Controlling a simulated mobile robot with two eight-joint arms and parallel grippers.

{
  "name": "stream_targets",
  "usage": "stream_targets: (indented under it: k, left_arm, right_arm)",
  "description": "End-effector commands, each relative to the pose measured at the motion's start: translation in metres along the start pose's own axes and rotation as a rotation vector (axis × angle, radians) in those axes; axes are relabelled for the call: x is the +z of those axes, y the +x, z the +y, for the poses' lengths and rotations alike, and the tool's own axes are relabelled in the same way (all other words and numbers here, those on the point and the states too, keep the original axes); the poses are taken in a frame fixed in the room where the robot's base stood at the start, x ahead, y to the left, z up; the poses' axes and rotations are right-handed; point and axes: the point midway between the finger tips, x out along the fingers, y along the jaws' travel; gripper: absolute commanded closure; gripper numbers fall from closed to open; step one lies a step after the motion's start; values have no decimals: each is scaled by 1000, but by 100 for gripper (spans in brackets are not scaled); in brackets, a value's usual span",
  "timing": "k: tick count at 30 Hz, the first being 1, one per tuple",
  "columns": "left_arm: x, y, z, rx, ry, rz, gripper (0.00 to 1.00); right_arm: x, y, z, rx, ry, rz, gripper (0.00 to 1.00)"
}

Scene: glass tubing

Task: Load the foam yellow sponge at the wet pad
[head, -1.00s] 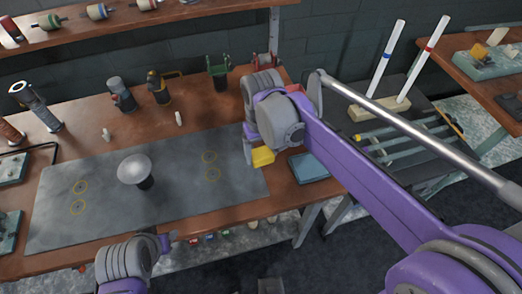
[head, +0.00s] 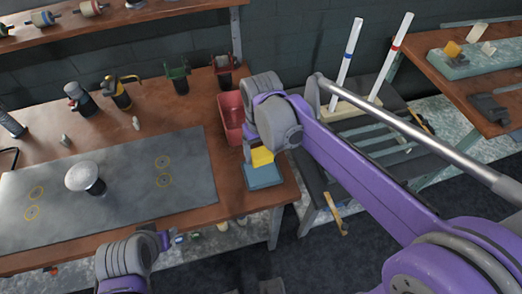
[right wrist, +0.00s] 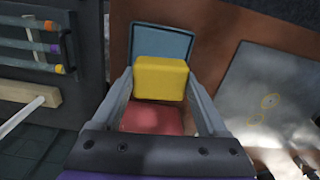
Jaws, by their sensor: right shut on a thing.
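The yellow foam sponge (head: 262,157) is between the fingers of my right gripper (head: 252,150). In the right wrist view, both fingers are shut on the sides of the sponge (right wrist: 160,78). The blue wet pad (head: 264,177) lies at the right end of the table. The sponge overlaps the pad's back part in the head view; I cannot tell whether they touch. In the right wrist view the pad (right wrist: 163,42) shows just beyond the sponge. My left gripper (head: 172,239) hangs at the table's front edge, its jaw opening unclear.
A red bin (head: 231,115) stands behind the pad, partly hidden by my right arm. A grey mat (head: 120,180) with yellow rings carries a round-topped object (head: 86,178). A rack with upright tubes (head: 346,52) stands to the right. Several tools line the table's back.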

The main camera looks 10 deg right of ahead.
Motion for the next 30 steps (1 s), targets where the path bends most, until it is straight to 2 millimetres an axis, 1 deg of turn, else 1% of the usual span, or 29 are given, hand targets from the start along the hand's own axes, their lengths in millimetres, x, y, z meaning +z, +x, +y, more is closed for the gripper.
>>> stream_targets:
  k: [5,8,22,26,30]
  left_arm:
    - [2,2,0,0,0,-1,50]
    - [5,5,0,0,0,-4,50]
    - [30,33,0,0,0,-21,50]
    - [32,36,0,0,0,-23,50]
    - [32,36,0,0,0,-23,50]
  right_arm:
    - [0,4,0,0,0,-1,68]
    - [0,9,0,0,0,-1,68]
    - [0,55,0,0,0,-1,68]
    - [0,61,0,0,0,-1,68]
    - [0,61,0,0,0,0,68]
